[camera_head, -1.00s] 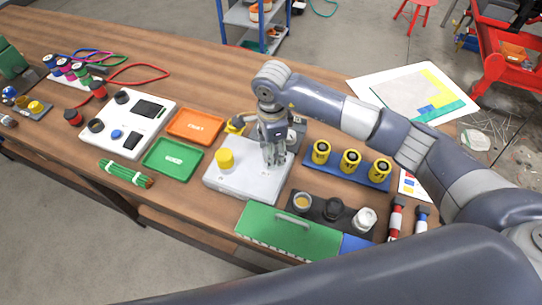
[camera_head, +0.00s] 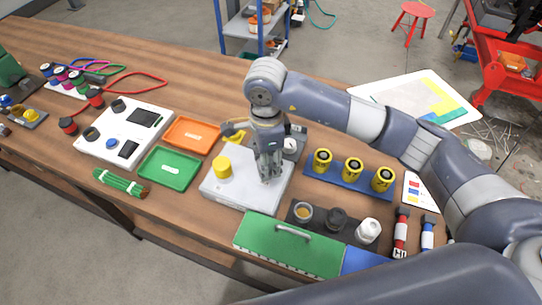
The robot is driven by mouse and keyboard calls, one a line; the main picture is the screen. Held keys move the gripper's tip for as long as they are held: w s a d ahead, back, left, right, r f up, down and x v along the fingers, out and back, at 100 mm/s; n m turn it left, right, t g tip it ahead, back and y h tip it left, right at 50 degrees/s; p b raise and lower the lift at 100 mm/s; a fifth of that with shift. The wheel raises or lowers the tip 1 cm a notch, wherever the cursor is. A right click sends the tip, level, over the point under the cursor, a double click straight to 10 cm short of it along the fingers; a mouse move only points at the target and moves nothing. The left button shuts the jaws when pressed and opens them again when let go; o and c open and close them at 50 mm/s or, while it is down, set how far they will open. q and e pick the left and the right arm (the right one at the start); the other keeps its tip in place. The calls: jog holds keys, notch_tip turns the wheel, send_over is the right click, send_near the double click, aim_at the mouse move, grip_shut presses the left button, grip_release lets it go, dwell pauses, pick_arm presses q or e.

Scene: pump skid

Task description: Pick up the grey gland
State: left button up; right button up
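My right gripper (camera_head: 268,178) points down over the right part of a light grey block (camera_head: 232,190) with a yellow cylinder (camera_head: 222,168) on its left. The fingers look close together, but their gap and anything between them cannot be made out. I cannot tell for certain which part is the grey gland. A dark holder (camera_head: 318,224) at the front right carries a greyish cup with a tan inside (camera_head: 303,211), a black part (camera_head: 336,217) and a white part (camera_head: 367,231). A pale round part (camera_head: 290,146) sits just behind the gripper. My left gripper is out of view.
A blue rack (camera_head: 338,182) holds three yellow cylinders on the right. A green case (camera_head: 288,246) lies in front. A white panel (camera_head: 103,140) is farther left.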

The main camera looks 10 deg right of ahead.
jog(key=s+a+b, duration=0.1)
jog(key=s+a, duration=0.2)
jog(key=s, duration=0.2)
jog(key=s+a+r+b, duration=0.1)
jog(key=s+a+b, duration=0.1)
jog(key=s, duration=0.3)
jog(key=shift+s+a, duration=0.4)
jog(key=shift+a, duration=0.05)
jog(key=shift+r, duration=0.1)
